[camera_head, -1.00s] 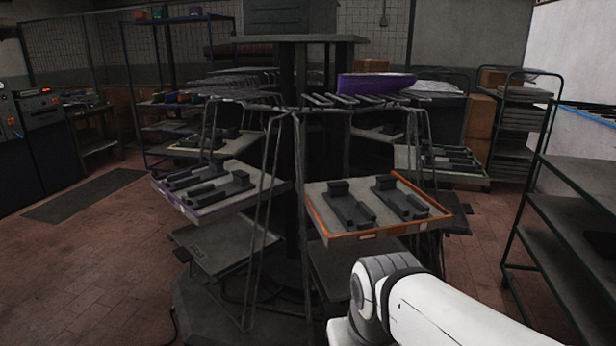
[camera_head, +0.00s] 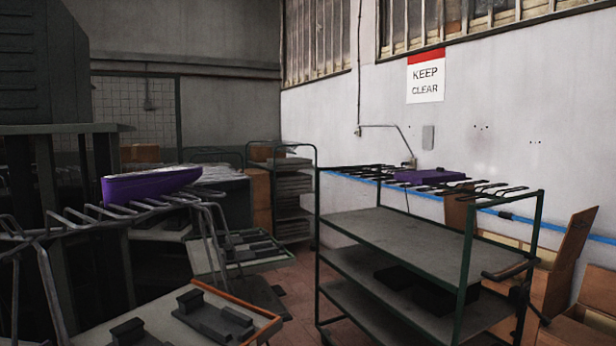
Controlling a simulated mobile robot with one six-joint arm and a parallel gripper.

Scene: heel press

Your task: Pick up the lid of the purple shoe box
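A long, shallow purple thing (camera_head: 150,185) rests on the bars at the top of the carousel at the left; I cannot tell whether it is a lid or a box. A second, flat purple thing (camera_head: 430,176) lies on the prongs on top of the green-framed cart at the right, near the wall. At this distance I cannot make out a seam between box and lid on either. My gripper and arm are not in view.
The green-framed cart (camera_head: 400,240) stands across the middle right, with dark flat things on its lower shelf. An orange-edged tray (camera_head: 255,303) of dark blocks juts out from the carousel at the bottom left. Cardboard boxes (camera_head: 562,262) stand at the right. Some brick floor shows between carousel and cart.

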